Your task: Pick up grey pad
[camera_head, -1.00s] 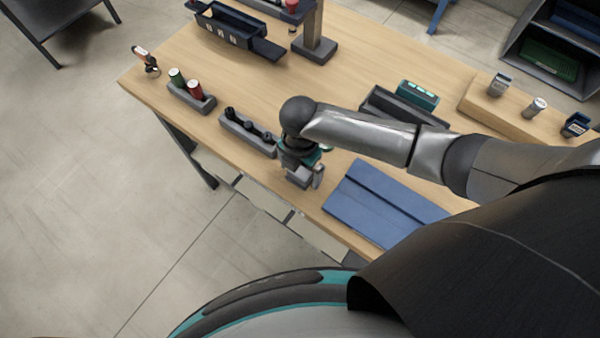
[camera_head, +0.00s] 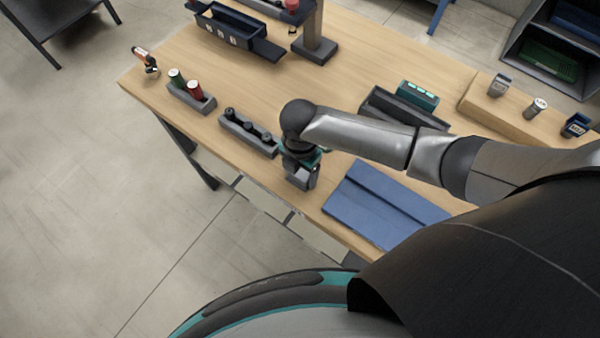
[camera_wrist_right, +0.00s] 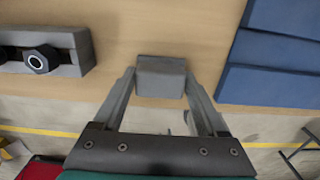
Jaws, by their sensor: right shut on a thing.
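The grey pad (camera_wrist_right: 160,82) is a small grey block between the fingertips of my right gripper (camera_wrist_right: 160,74) in the right wrist view. The fingers are shut on its left and right sides. In the head view my right gripper (camera_head: 301,178) points down near the table's front edge, and the pad is hard to tell from the fingers there. I cannot tell whether the pad still touches the table. My left gripper is not in view.
A dark holder with several black knobs (camera_head: 248,133) stands left of the gripper. A blue folded mat (camera_head: 385,203) lies close on its right. Behind are a grey tray (camera_head: 400,108) and a wooden riser (camera_head: 520,112). The wooden table (camera_head: 260,88) is clear toward the middle.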

